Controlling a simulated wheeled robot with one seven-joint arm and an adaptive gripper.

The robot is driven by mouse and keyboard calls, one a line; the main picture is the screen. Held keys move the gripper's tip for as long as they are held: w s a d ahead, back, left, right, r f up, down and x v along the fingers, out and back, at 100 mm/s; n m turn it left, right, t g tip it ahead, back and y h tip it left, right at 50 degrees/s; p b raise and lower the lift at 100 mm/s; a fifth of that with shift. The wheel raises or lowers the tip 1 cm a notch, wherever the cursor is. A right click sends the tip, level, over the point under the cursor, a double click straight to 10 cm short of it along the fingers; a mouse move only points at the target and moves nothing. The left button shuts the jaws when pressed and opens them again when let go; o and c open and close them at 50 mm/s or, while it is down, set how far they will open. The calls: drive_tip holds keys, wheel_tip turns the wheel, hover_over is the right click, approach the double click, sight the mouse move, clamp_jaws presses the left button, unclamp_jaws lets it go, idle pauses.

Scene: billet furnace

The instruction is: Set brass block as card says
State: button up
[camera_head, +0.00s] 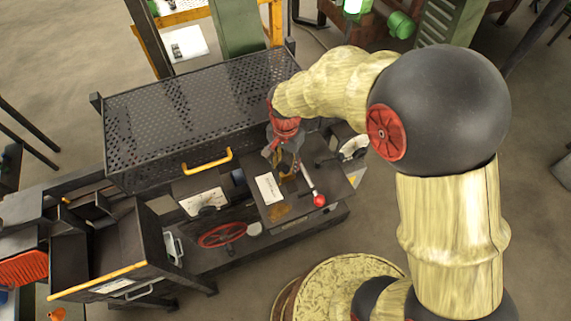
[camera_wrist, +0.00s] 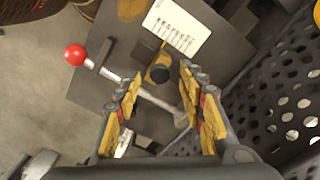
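The card (camera_wrist: 176,27), white with a row of small dark drawings too small to read, lies on the dark panel top (camera_wrist: 95,85); it also shows in the head view (camera_head: 268,188). Beside it is a small brass-yellow piece (camera_wrist: 161,54) with a dark round knob (camera_wrist: 158,74) in front; I cannot tell for sure whether this is the brass block. A metal lever with a red ball (camera_wrist: 75,54) crosses the panel, and its ball also shows in the head view (camera_head: 319,200). My gripper (camera_wrist: 160,92) is open above the panel, with the lever rod and knob seen between its fingers.
A perforated dark guard (camera_head: 200,110) with a yellow handle (camera_head: 207,162) stands close beside my gripper. A dark bin (camera_head: 110,255) is further left. Open floor (camera_head: 235,290) lies in front.

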drive_tip(key=shift+f, duration=0.85)
drive_tip(key=c, duration=0.3)
drive_tip(key=c, duration=0.7)
clamp_jaws()
